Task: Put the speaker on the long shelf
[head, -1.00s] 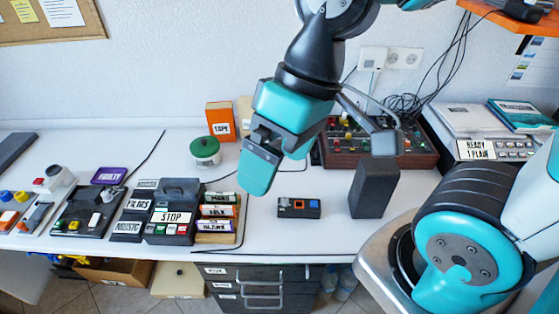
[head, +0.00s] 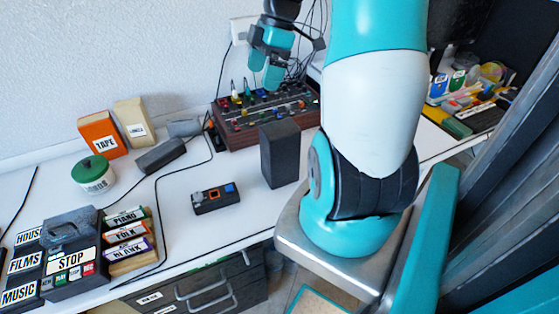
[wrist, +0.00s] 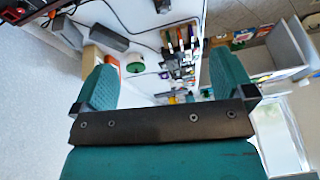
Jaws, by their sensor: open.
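The speaker appears to be the upright dark grey box (head: 280,153) on the white table, just in front of the mixer in the head view. My gripper (head: 264,70) is raised at the back, above or in front of the mixer, apart from the speaker. Its two teal fingers stand wide apart in the wrist view (wrist: 166,85), with nothing held between them. I cannot pick out the long shelf in the current views.
The mixer (head: 262,113) has knobs and cables. A small recorder (head: 215,198), green-lidded jar (head: 94,174), orange TAPE box (head: 103,135) and cassette player (head: 70,255) stand on the table (head: 175,235). My arm covers much of the right side.

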